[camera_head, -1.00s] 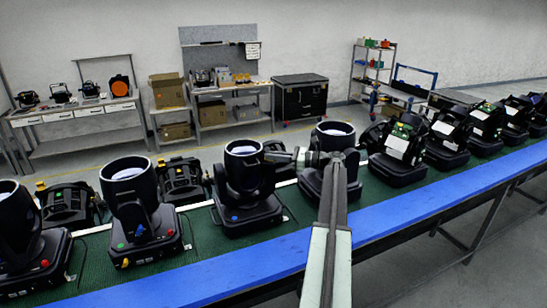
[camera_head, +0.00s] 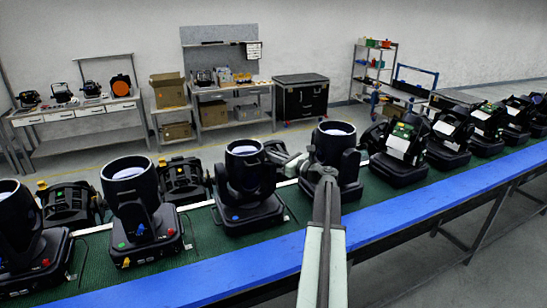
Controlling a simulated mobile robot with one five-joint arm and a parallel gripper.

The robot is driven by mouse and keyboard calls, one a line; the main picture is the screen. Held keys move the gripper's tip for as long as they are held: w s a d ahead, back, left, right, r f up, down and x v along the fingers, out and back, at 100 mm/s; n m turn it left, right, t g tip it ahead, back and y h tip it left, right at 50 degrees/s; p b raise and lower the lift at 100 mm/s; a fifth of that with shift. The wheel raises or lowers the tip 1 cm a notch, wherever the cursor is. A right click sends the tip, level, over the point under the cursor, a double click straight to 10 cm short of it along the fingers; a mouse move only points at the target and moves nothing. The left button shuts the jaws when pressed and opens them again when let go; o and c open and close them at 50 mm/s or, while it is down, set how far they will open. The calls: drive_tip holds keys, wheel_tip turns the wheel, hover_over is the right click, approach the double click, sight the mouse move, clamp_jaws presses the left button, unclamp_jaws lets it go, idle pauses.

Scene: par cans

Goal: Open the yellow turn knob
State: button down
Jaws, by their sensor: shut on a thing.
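Yellow knobs show farther left: on the front light base (camera_head: 171,232) and on the lights of the back row (camera_head: 162,162) and (camera_head: 42,185). No yellow shows at the jaws, where my gripper and the lights cover the view.
A blue rail (camera_head: 400,218) runs along the belt's near side, below my arm. Lights stand close together along the green belt (camera_head: 205,240). More lights with white labels continue to the right. Benches, a black case (camera_head: 300,98) and shelves stand by the far wall.

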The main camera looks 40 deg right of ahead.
drive_tip(key=m+h, duration=0.1)
drive_tip(key=h, duration=0.1)
drive_tip(key=m+h, duration=0.2)
drive_tip(key=m+g+h, duration=0.1)
drive_tip(key=h, duration=0.2)
drive_tip(key=shift+a+m, duration=0.3)
drive_tip(key=shift+a, duration=0.05)
drive_tip(key=shift+w+d+m+g+h, duration=0.1)
drive_tip(key=shift+m+g+h, duration=0.9)
drive_tip(key=shift+h, duration=0.5)
drive_tip(key=shift+m+g+h, duration=0.7)
drive_tip(key=shift+m+h, duration=0.5)
drive_tip(key=shift+h, duration=0.3)
drive_tip(key=c, duration=1.5)
unclamp_jaws()
drive_tip(key=shift+c, duration=0.2)
